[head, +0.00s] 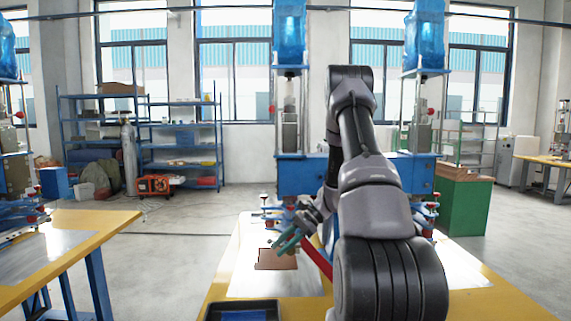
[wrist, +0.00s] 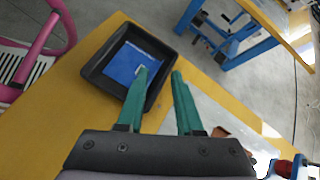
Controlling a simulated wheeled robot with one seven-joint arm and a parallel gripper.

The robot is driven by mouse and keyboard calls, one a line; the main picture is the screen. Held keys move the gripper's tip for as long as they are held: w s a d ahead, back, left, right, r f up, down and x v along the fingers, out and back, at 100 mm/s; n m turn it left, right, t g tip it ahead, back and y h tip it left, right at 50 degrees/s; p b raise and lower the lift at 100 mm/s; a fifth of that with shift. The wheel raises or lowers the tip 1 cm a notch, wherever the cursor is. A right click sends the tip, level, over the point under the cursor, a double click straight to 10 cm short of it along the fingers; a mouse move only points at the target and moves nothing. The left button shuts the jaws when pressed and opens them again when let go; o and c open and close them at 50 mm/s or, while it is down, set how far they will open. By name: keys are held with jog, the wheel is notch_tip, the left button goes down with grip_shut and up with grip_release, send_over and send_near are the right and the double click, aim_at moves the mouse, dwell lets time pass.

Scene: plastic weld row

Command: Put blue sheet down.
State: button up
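The blue sheet (wrist: 130,62) lies inside a black tray (wrist: 96,76) in the wrist view, with a small white mark on it near one fingertip. In the head view a strip of the blue sheet (head: 243,316) shows in the tray (head: 213,308) at the bottom edge, partly cut off. My gripper (wrist: 160,73) has teal fingers set apart, with nothing seen held between them. How high the fingertips are above the sheet is hard to tell.
A brown sheet (head: 277,260) lies on a pale plate (head: 246,285) on the yellow table (head: 218,284). A blue press (head: 297,175) stands behind. Another yellow table (head: 90,232) is at left. A pink frame (wrist: 50,35) stands beside the table in the wrist view.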

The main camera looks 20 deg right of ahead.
jog(key=s+a+r+n+h, duration=0.2)
jog(key=s+a+r+n, duration=0.15)
jog(key=r, duration=0.65)
jog(key=s+a+r+n+h, duration=0.3)
jog(key=s+r, duration=0.2)
jog(key=r, duration=0.5)
jog(key=s+a+r+n+t+h, duration=0.2)
jog(key=s+r+n+t, duration=0.3)
jog(key=s+r, duration=0.6)
jog(key=shift+s+a+r+t+h, duration=0.3)
jog(key=shift+s+t+h, duration=0.35)
jog(key=shift+s, duration=1.4)
jog(key=shift+d, duration=0.1)
